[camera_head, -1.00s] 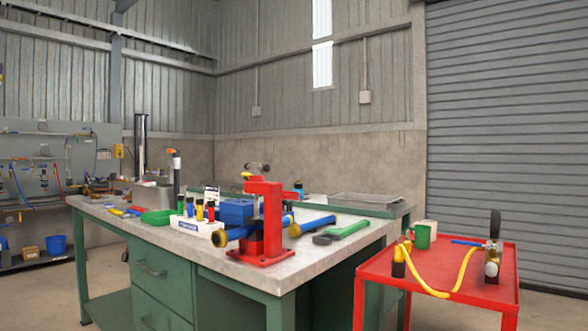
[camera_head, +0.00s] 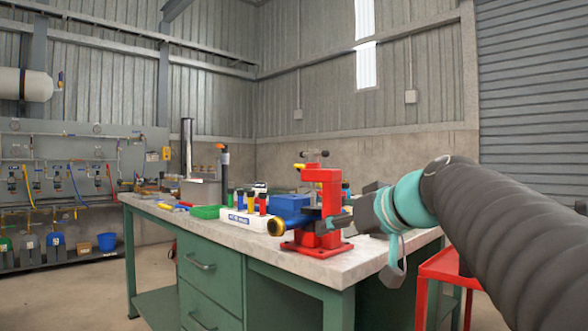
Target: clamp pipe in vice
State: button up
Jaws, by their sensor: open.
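The red vice (camera_head: 330,190) stands upright on the near right part of the workbench, with a tall frame, a bar handle on top and a red base plate. A blue pipe with a yellow and dark end (camera_head: 291,224) points out to the left of the vice at jaw height. Whether the jaws press on it cannot be seen. My gripper (camera_head: 346,219) comes in from the right beside the vice. It is open, and its fingers are small and partly hard to tell apart. It hides the bench surface right of the vice.
The workbench (camera_head: 352,270) has a pale top and green drawers. A blue box (camera_head: 284,205), a white holder with coloured bottles (camera_head: 240,219) and a green tray (camera_head: 206,212) stand left of the vice. A red cart (camera_head: 440,268) is at the right, partly behind my arm.

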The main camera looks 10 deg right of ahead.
aim_at(316, 152)
jog(key=w+d+r+n+t+y+b, duration=0.1)
jog(key=w+d+r+t, duration=0.15)
jog(key=r, duration=0.45)
jog(key=w+d+r+n+t+y+b, duration=0.1)
jog(key=w+d+r+n+t, duration=0.15)
jog(key=r, duration=0.35)
jog(key=shift+m+g, duration=0.4)
jog(key=shift+m, duration=0.05)
jog(key=p+x, duration=0.1)
jog(key=x, duration=0.5)
jog(key=p+x, duration=0.2)
jog(key=x, duration=0.5)
jog(key=shift+w+r, duration=0.2)
jog(key=shift+w, duration=0.1)
grip_shut()
